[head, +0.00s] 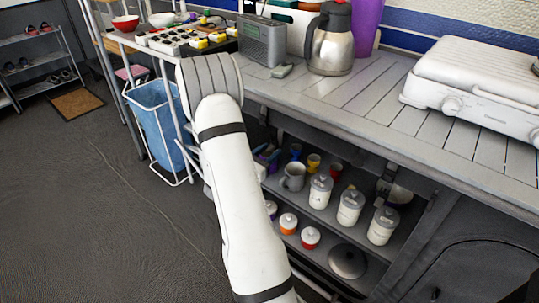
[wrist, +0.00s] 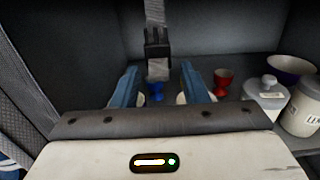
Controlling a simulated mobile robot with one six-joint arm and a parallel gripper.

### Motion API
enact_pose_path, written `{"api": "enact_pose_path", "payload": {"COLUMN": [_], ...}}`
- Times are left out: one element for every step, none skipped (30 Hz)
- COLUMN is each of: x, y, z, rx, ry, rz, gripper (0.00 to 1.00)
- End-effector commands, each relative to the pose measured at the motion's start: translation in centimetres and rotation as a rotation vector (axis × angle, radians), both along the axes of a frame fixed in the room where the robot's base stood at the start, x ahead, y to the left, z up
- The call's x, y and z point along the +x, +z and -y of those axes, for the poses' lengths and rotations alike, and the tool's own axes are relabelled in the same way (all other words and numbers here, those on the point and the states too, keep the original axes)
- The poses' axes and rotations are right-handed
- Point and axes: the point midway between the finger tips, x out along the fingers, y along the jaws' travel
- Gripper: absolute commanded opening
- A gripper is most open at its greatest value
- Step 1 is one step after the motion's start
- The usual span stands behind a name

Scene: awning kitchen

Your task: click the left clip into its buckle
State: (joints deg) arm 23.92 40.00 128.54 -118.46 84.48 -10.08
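In the wrist view a grey strap (wrist: 155,12) hangs down with a black plastic buckle (wrist: 157,50) on it. A short piece of grey webbing (wrist: 158,70) shows below the buckle. I cannot tell whether the clip and buckle halves are joined. My gripper (wrist: 160,69) is open, its two blue fingers apart. The strap and buckle appear between and beyond the fingertips, with no visible contact. In the head view my arm hides my gripper and the left strap. Another strap with a dark buckle (head: 386,176) hangs at the right side of the cupboard opening.
Inside the cupboard, a blue egg cup (wrist: 157,90), a red egg cup (wrist: 223,78) and white lidded jars (wrist: 267,94) stand behind and right of my fingers. The countertop (head: 350,100) overhangs the shelves.

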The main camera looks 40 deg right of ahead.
Motion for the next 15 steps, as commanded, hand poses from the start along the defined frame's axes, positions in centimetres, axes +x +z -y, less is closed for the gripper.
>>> {"api": "enact_pose_path", "payload": {"x": [0.04,0.07,0.06,0.06,0.07,0.10,0.12,0.12,0.13,0.13,0.12,0.12,0.11,0.11,0.11], "y": [-0.12,-0.10,-0.07,-0.05,-0.03,0.00,0.01,0.02,0.04,0.04,0.04,0.04,0.04,0.04,0.04], "z": [0.62,0.87,1.15,1.30,1.42,1.51,1.55,1.57,1.56,1.56,1.57,1.56,1.56,1.56,1.56], "rx": [-0.001,-0.001,-0.001,-0.001,-0.001,-0.001,-0.001,0.000,0.000,0.000,0.000,0.000,0.000,0.000,0.000], "ry": [-0.001,-0.001,-0.002,-0.002,-0.001,-0.001,0.000,0.000,0.000,0.000,0.000,0.000,0.000,0.000,-0.001], "rz": [0.002,0.002,0.002,0.001,0.001,0.000,0.000,0.000,0.000,0.000,0.000,0.000,0.000,0.000,0.000], "gripper": [0.40,0.40,0.40,0.40,0.40,0.40,0.40,0.40,0.40,0.40,0.40,0.40,0.40,0.38,0.35]}}
